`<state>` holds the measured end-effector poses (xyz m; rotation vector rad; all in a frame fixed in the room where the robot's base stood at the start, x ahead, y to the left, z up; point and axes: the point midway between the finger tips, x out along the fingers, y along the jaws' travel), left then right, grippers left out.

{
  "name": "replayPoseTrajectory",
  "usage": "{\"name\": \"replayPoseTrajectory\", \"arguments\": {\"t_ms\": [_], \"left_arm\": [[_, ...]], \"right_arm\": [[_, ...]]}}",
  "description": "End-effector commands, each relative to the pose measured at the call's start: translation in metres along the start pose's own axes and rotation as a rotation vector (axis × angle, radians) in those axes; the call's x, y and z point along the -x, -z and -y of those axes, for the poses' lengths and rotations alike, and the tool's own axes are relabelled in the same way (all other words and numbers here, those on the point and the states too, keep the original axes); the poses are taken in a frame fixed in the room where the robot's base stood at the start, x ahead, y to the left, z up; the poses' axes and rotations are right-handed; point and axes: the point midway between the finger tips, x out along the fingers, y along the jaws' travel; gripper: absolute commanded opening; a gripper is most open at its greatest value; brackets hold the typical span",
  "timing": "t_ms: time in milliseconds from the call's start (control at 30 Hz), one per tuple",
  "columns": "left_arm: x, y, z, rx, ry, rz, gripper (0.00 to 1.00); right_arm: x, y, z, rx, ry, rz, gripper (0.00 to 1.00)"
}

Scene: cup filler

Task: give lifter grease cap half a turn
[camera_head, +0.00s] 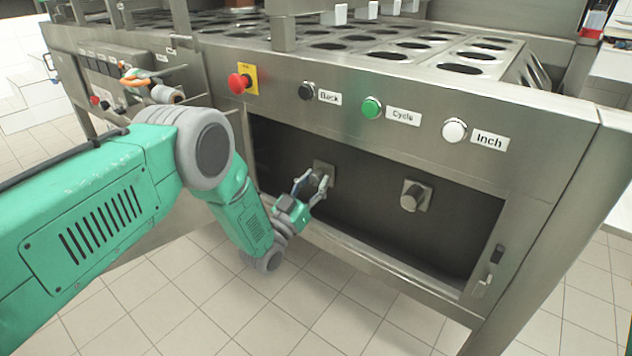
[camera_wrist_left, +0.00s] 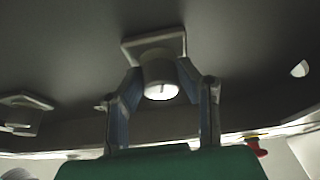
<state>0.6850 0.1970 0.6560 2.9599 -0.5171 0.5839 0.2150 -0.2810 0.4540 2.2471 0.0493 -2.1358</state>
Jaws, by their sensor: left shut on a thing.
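My left gripper (camera_head: 311,186) reaches into the open recess in the front of the steel machine. Its fingers are shut on a grey round cap (camera_head: 320,178) on a square plate at the recess's back wall. In the left wrist view the left gripper (camera_wrist_left: 162,88) has one finger on each side of the cap (camera_wrist_left: 160,76), which has a pale end face with a short dark mark. A second cap (camera_head: 414,196) of the same kind sits to the right in the recess, untouched. The pictures carry no label saying which is the lifter cap. My right gripper is out of view.
The recess has a steel lower edge (camera_head: 385,263) and a latch (camera_head: 483,287) at its right side. Above it are a red emergency button (camera_head: 238,83) and the Back (camera_head: 306,91), Cycle (camera_head: 371,107) and Inch (camera_head: 454,130) buttons. Tiled floor lies below.

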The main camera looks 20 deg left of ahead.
Motion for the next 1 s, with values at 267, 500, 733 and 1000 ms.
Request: {"name": "replayPoseTrajectory", "arguments": {"t_ms": [267, 500, 733, 1000], "left_arm": [[0.0020, -0.0031, -0.0013, -0.173, -0.077, 0.008, 0.00], [0.0018, -0.0027, -0.0006, -0.257, -0.110, 0.008, 0.00], [0.0016, -0.0025, -0.0003, -0.287, -0.122, 0.007, 0.00], [0.0013, -0.0022, -0.0002, -0.288, -0.122, 0.006, 0.00]], "right_arm": [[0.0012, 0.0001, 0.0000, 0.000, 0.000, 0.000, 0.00], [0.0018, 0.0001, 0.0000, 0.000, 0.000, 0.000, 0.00], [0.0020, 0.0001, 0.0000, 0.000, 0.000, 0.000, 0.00], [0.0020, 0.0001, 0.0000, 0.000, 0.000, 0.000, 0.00]]}}
